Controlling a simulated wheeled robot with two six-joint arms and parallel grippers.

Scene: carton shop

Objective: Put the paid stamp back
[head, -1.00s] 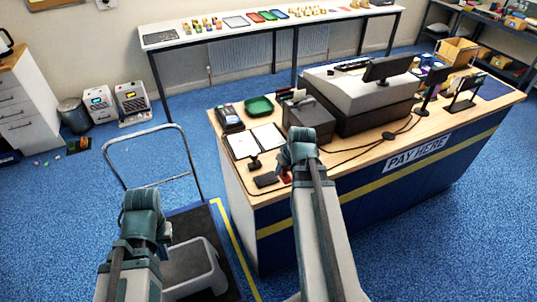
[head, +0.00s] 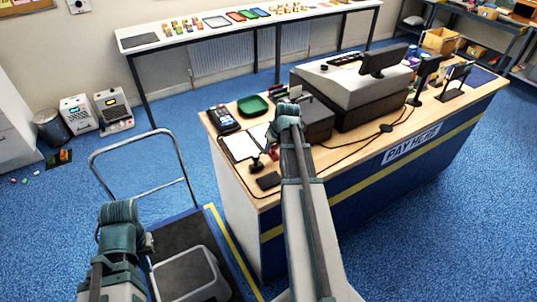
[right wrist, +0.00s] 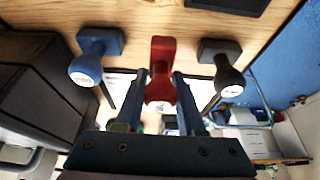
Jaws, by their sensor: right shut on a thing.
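My right gripper (right wrist: 160,95) is shut on a red stamp (right wrist: 161,58) by its handle, seen in the right wrist view. The red stamp also shows in the head view (head: 273,153), over the counter's near left end. I cannot tell whether its base touches the wood. A blue stamp (right wrist: 87,65) stands on one side of it and a dark grey stamp (right wrist: 227,75) on the other, both apart from it. No label word is readable on the stamps. My left gripper (head: 146,242) is low at the left, over the trolley; its fingers are not clear.
The counter (head: 345,170) carries a till (head: 350,85), a card reader (head: 224,120), a green tray (head: 254,105), white papers (head: 238,147), a black pad (head: 269,180) and cables. A trolley (head: 180,240) with a grey step stands left of the counter. Blue floor lies open behind.

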